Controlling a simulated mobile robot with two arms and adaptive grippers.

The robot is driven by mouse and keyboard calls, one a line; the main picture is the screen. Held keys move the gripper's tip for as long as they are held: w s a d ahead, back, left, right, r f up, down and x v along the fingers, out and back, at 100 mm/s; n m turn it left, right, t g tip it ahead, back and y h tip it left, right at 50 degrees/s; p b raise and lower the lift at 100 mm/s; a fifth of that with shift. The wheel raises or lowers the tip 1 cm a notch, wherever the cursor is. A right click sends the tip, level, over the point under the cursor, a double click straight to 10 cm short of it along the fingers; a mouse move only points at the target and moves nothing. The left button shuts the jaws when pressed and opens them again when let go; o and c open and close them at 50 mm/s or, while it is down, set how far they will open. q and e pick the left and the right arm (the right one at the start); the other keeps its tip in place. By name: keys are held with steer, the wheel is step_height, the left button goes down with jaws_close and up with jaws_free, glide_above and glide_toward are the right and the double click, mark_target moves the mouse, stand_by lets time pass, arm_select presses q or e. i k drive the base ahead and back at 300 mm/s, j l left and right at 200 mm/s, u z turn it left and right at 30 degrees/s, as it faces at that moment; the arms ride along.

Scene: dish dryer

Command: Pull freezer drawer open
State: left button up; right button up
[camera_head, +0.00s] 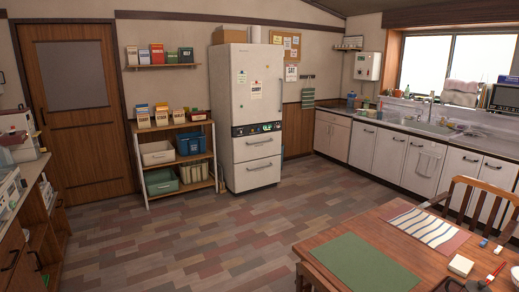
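A tall white fridge (243,95) stands against the far wall, a little left of the middle. It has a large upper door with papers on it and a dark panel strip (257,129) below that. Under the strip are two white drawers, an upper one (257,149) and a lower one (256,177), each with a horizontal bar handle. Both drawers look closed. No label shows which one is the freezer drawer. Neither of my grippers is in view.
A wooden shelf rack (149,186) with bins stands left of the fridge. A wooden table (300,246) with mats fills the front right, with a chair (479,203) behind it. A counter (47,172) runs along the left. The tiled floor (190,235) before the fridge is clear.

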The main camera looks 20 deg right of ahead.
mark_target(258, 145)
steer(key=i+u, duration=0.2)
steer(key=i, duration=0.55)
steer(key=i+j, duration=0.1)
steer(key=i, duration=0.8)
steer(key=i+j+z, duration=0.1)
steer(key=i, duration=0.8)
steer(key=i+l+z, duration=0.2)
steer(key=i+z, duration=0.25)
steer(key=i+l+z, duration=0.1)
steer(key=i+z, duration=0.35)
steer(key=i+j+z, duration=0.1)
steer(key=i+z, duration=0.35)
steer(key=i+j+z, duration=0.3)
steer(key=i+z, duration=0.15)
steer(key=i+l+z, duration=0.2)
steer(key=i, duration=0.75)
steer(key=i+l+z, duration=0.15)
steer(key=i, duration=0.75)
